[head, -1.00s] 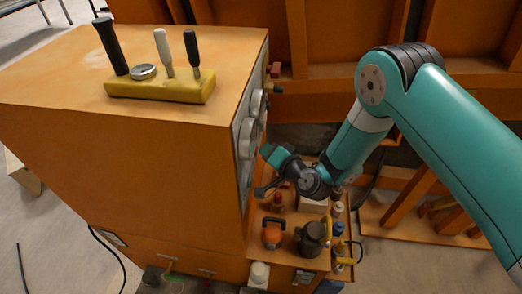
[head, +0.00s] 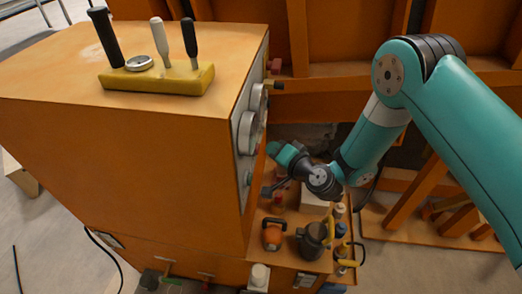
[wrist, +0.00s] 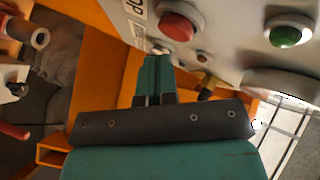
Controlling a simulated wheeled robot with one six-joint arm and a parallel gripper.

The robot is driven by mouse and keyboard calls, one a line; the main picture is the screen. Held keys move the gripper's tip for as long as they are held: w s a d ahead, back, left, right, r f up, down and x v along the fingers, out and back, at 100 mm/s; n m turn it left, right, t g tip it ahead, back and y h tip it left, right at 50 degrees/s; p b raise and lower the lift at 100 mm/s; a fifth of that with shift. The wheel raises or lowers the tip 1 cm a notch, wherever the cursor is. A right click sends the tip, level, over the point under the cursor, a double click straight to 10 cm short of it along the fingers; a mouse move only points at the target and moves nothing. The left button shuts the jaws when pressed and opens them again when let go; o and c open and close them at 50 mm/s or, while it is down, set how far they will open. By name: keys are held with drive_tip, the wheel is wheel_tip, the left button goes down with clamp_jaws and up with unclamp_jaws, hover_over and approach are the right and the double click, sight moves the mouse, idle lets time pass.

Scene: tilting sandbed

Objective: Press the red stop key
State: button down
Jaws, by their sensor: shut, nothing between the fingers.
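The red stop key (wrist: 180,26) is a round red button on the pale panel, seen near the top middle of the wrist view. I cannot surely pick it out in the head view, where the panel (head: 243,165) is seen nearly edge-on. My gripper (wrist: 154,62) has its teal fingers together with nothing between them. In the wrist view, its tips show just below and left of the red key, with no contact visible. In the head view, my gripper (head: 273,149) is in front of the panel, on its right side, apart from it.
A green button (wrist: 288,32) sits right of the red key. Round gauges (head: 247,132) stick out of the panel. Below my arm, a shelf holds an orange tool (head: 273,234) and a dark jug (head: 311,240). A yellow tool block (head: 160,80) lies on the orange cabinet (head: 110,140).

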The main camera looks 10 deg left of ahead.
drive_tip(key=d+b, duration=0.5)
drive_tip(key=b, duration=0.1)
drive_tip(key=shift+s+b, duration=0.1)
drive_tip(key=shift+b, duration=0.2)
idle(0.8)
